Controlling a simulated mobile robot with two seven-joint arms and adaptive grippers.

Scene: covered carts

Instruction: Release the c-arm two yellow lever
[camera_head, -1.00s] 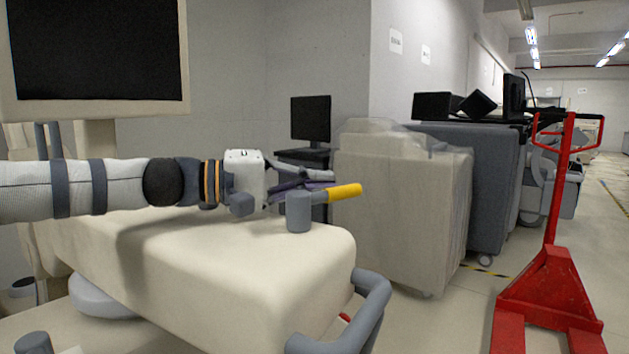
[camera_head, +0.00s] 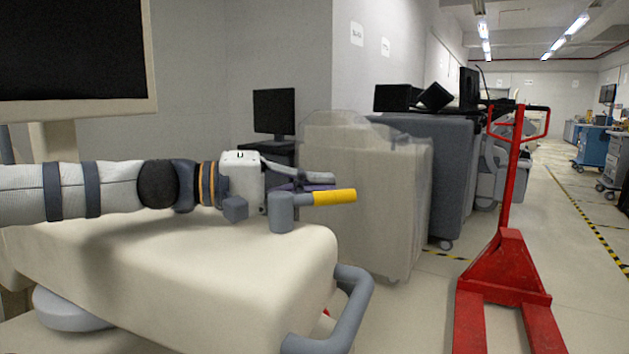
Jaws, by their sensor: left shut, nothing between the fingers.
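The yellow lever (camera_head: 334,197) sticks out to the right from a grey post (camera_head: 281,213) on top of the cream c-arm body (camera_head: 200,262). My left arm comes in from the left above that body. My left gripper (camera_head: 326,181) is shut and empty, with its fingers just behind and above the lever in the picture. Whether the fingers touch the lever or its post cannot be told. The post hides part of the gripper. My right gripper is not in view.
A grey handle (camera_head: 352,312) curves round the body's right end. A large monitor (camera_head: 75,55) stands at left. Covered carts (camera_head: 365,200) stand behind, and a red pallet jack (camera_head: 508,270) stands at right. Open floor lies at far right.

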